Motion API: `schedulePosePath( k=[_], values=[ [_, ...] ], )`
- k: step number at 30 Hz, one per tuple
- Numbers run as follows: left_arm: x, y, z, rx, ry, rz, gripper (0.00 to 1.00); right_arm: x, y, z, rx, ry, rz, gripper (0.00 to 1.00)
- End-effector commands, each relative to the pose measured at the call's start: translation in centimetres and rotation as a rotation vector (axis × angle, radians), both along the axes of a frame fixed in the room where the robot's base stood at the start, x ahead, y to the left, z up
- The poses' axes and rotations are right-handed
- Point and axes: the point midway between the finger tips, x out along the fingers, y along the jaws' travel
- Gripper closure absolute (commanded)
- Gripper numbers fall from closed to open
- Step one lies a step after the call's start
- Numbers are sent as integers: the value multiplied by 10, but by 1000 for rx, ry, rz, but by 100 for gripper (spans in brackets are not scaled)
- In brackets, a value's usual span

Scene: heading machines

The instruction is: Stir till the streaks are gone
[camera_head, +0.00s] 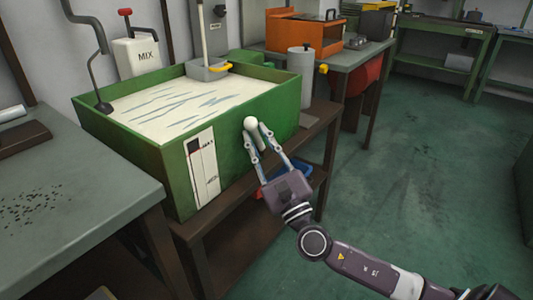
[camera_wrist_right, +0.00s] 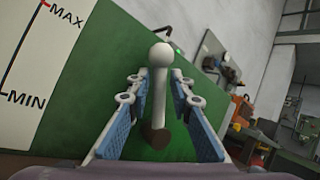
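A green open tank (camera_head: 215,165) stands on a brown bench, filled with pale liquid (camera_head: 155,118) that shows several grey streaks across its surface. A lever with a white ball knob (camera_head: 250,123) is at the tank's front wall. In the right wrist view its white knob (camera_wrist_right: 161,54) and stalk lead down to a dark round base (camera_wrist_right: 157,138). My right gripper (camera_head: 262,132) is open in front of the tank. Its blue-padded fingers (camera_wrist_right: 160,92) stand on either side of the lever, with gaps visible. My left gripper is not in view.
A white level plate (camera_head: 202,168) marks the tank's front. A white MIX canister (camera_head: 137,56) stands behind the tank and a grey cylinder (camera_head: 300,76) at its right. A grey table (camera_head: 75,195) is at the left. The green floor (camera_head: 430,150) at the right is mostly clear.

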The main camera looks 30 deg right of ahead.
Motion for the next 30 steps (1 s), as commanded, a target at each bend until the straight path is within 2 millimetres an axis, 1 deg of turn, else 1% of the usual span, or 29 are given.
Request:
schedulePosePath(
  k=[5,12,18,24,30],
  values=[
    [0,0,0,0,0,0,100,-19,1,-12,-1,5,2,80],
    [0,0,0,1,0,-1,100,-56,2,-33,0,7,1,80],
    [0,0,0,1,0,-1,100,-83,3,-47,0,6,2,80],
    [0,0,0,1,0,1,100,-99,3,-55,1,4,1,80],
    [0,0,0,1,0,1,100,-102,3,-56,0,1,0,80]
  ],
)
